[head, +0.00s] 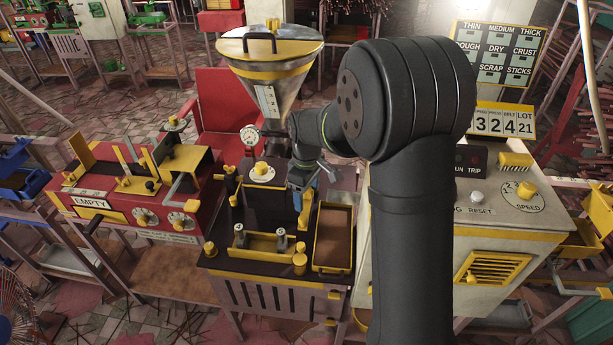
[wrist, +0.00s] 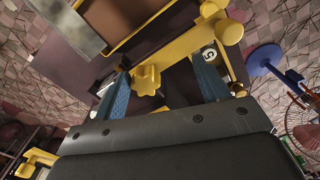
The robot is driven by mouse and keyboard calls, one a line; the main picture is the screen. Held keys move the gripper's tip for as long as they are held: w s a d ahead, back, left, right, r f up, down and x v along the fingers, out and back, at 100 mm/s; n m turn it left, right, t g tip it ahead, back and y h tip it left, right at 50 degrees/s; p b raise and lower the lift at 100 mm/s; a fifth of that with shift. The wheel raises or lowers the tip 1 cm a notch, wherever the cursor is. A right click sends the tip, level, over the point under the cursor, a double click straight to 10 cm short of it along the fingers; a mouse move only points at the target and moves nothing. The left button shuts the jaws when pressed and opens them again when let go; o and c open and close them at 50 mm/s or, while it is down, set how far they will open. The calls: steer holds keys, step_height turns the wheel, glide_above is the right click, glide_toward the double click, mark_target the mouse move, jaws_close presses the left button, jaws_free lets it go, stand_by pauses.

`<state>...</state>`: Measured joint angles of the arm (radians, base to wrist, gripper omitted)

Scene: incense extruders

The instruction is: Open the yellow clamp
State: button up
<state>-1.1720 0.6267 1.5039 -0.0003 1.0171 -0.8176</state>
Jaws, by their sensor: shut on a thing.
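My gripper (head: 299,192) reaches down to the back right of the dark extruder press in the head view. In the wrist view its two blue fingers (wrist: 162,68) stand either side of a yellow star-shaped knob of the yellow clamp (wrist: 148,80). The gripper is shut on the clamp; the exact contact is hard to see. In the head view the yellow clamp (head: 306,212) shows as a yellow upright piece just below the fingers, partly hidden by them.
A yellow-rimmed brown tray (head: 333,238) stands right of the clamp. A steel hopper (head: 270,75) rises behind. A red machine marked EMPTY (head: 125,203) is at left, and a control cabinet (head: 500,225) at right. My arm covers part of the view.

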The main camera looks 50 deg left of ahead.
step_height(320, 180, up, 18)
steer(key=shift+f, duration=0.25)
steer(key=shift+f, duration=0.1)
glide_above(306, 203)
step_height(306, 203, down, 14)
steer(key=shift+w+f, duration=0.1)
stand_by(0.6)
step_height(306, 203, up, 12)
steer(key=shift+f, duration=0.25)
stand_by(0.8)
steer(key=shift+f, duration=5.75)
